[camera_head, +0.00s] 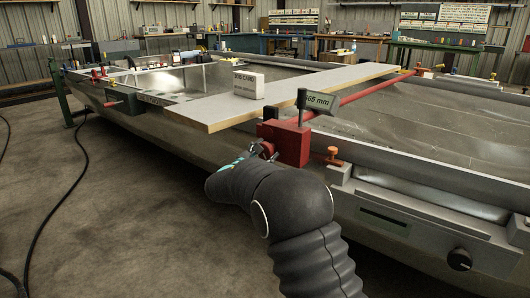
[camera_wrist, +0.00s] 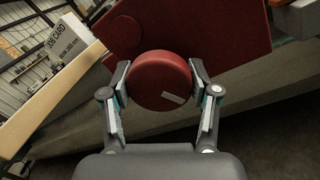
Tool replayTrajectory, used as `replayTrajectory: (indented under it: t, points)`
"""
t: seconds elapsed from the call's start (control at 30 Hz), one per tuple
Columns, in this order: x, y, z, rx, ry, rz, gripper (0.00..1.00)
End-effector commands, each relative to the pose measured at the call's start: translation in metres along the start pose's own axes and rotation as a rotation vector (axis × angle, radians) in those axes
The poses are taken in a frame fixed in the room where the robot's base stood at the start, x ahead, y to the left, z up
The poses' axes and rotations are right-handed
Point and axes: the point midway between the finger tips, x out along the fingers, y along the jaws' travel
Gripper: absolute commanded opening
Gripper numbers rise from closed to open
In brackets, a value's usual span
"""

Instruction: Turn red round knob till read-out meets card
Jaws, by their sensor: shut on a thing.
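The red round knob (camera_wrist: 150,88) is in the middle of the wrist view, with a small pale mark on its face. My gripper (camera_wrist: 158,78) has one finger on each side of the knob and is shut on it. In the head view my gripper (camera_head: 262,153) reaches the front of the red box (camera_head: 293,145). The read-out (camera_head: 319,102), on a post above the box, shows digits ending in "65 mm"; its left end is hard to read. The white job card (camera_head: 249,86) stands on the plank; the wrist view shows it tilted (camera_wrist: 67,44), its small figures unclear.
A wooden plank (camera_head: 225,110) lies across the hull edge. A red bar (camera_head: 378,88) runs from the box to the far side. An orange-topped clamp (camera_head: 333,155) is just right of the box. A black knob (camera_head: 459,259) is on the grey panel.

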Motion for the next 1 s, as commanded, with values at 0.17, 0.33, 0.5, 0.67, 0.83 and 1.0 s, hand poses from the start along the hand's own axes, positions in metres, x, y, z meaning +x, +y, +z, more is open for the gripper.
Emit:
replayTrajectory:
  t: [0.17, 0.33, 0.5, 0.67, 0.83, 1.0]
  points:
    - [-0.0010, 0.0020, -0.0009, 0.072, -0.004, 0.002, 0.26]
    - [-0.0011, 0.0020, -0.0009, 0.108, -0.008, 0.001, 0.26]
    - [-0.0011, 0.0021, -0.0009, 0.119, -0.009, 0.000, 0.26]
    - [-0.0012, 0.0023, -0.0010, 0.120, -0.009, 0.001, 0.26]
    - [-0.0012, 0.0024, -0.0010, 0.119, -0.008, 0.001, 0.65]
    - [0.0002, 0.0007, -0.0002, 0.119, -0.011, -0.002, 0.86]
